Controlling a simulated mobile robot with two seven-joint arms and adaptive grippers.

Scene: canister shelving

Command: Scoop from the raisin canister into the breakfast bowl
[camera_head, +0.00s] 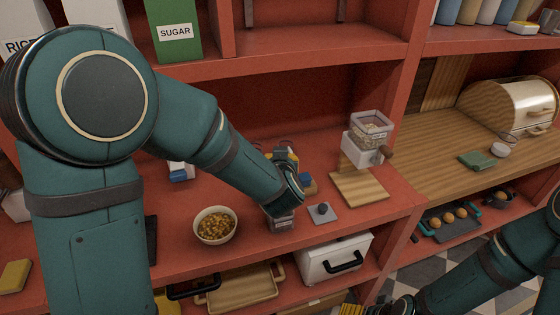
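A white bowl (197,232) filled with brown-yellow bits stands on the red shelf; it looks like the breakfast bowl. Right of it, a small container (281,222) with a pale label stands under my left wrist. Its label is too small to read, so I cannot tell whether it is the raisin canister. My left gripper (284,208) is over this container, its fingers mostly hidden by my own wrist, so its grip is unclear. No scoop is clearly visible. My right gripper (372,309) is low at the bottom edge, partly cut off, its fingers unclear.
A grey square with a dark knob (323,211) lies right of the container. A green SUGAR box (175,32) is on the upper shelf. A white bin (334,259) sits below.

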